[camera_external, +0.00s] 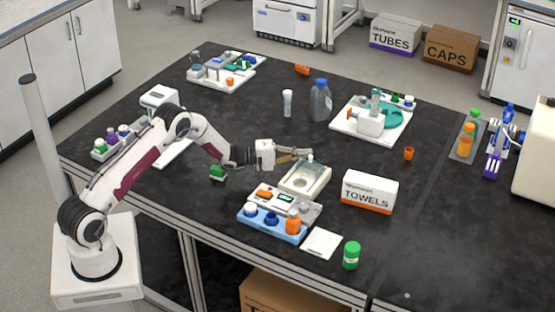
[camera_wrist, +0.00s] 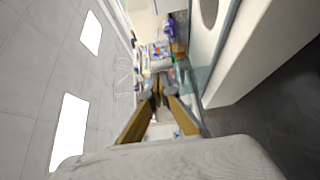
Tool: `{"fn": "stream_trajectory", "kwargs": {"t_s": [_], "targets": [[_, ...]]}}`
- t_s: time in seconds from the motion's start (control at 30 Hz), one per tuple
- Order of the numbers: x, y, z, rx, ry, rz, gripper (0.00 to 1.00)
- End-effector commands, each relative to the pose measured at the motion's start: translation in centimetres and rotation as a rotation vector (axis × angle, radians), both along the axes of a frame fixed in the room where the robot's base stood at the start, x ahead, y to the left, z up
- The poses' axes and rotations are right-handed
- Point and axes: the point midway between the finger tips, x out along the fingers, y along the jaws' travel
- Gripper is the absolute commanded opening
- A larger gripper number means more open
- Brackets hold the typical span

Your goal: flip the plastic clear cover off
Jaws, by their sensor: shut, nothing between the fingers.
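A small white device (camera_external: 318,186) with a round pan stands on the black bench near its middle, seen in the external view. It shows large and sideways at the upper right of the wrist view (camera_wrist: 265,45). My gripper (camera_external: 304,153) is held level just behind the device's back edge, by its back left corner. It also shows in the wrist view (camera_wrist: 159,88), with its tan fingers closed together and nothing between them. The plastic clear cover is hard to make out; a greyish see-through edge (camera_wrist: 213,55) runs along the device beside my fingers. I cannot tell whether the fingers touch it.
A towels box (camera_external: 369,191) is to the right. A tall blue-capped bottle (camera_external: 320,102) and a white tray (camera_external: 345,128) are behind. The bench left of the towels box's back is fairly clear.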

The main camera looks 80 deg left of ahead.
Motion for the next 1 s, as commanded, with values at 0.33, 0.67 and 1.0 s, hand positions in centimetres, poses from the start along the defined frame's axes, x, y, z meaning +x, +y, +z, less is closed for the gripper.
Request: {"fn": "stream_trajectory", "kwargs": {"t_s": [0.33,0.67,1.0], "targets": [[-0.1,-0.2,0.0,0.000,0.000,0.000,0.00],[-0.7,-0.8,-0.1,-0.002,0.001,-0.001,0.00],[-2.7,-2.8,-0.1,-0.002,0.002,-0.002,0.00]]}}
